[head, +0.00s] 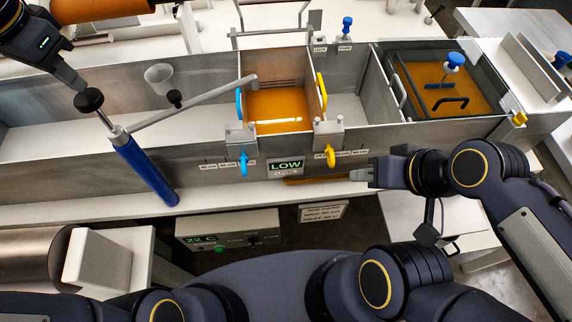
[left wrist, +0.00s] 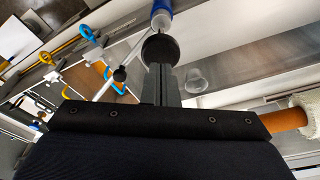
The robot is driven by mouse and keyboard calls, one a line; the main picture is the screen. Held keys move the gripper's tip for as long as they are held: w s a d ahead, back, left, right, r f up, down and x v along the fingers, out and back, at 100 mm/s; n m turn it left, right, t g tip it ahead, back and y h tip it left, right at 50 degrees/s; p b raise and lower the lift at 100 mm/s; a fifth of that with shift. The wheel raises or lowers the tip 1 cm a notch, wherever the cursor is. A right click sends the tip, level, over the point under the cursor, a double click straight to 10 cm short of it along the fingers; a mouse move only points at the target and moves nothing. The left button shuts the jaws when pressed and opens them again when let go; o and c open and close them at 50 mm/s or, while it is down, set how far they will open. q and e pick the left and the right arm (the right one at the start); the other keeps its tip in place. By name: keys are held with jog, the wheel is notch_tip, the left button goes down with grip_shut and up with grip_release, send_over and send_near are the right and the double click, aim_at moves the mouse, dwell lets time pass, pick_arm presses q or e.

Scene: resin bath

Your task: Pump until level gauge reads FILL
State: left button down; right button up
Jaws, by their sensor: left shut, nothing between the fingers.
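The level gauge (head: 286,167) on the front of the bath reads LOW. A blue pump (head: 146,170) with a black ball knob (head: 88,100) leans at the bath's left front. Its grey spout runs to the compartment of orange resin (head: 280,108). My left gripper (head: 78,84) is shut and empty, its tips just above and behind the knob in the head view. In the left wrist view the knob (left wrist: 160,49) lies right at the shut fingertips (left wrist: 161,68); I cannot tell whether they touch. My right gripper (head: 362,173) is in front of the bath; its finger gap is too small to tell.
A blue handle (head: 243,162) and a yellow handle (head: 330,155) stick out of the bath's front wall. A clear cup (head: 160,78) is in the left compartment. A covered resin compartment (head: 440,85) is at the right. A control box (head: 228,230) reading 22 C sits below.

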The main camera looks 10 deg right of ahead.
aim_at(83, 100)
pick_arm(q)
notch_tip(83, 100, down, 7)
jog(key=b, duration=0.5)
notch_tip(83, 100, up, 7)
jog(key=p, duration=0.6)
jog(key=shift+p, duration=0.4)
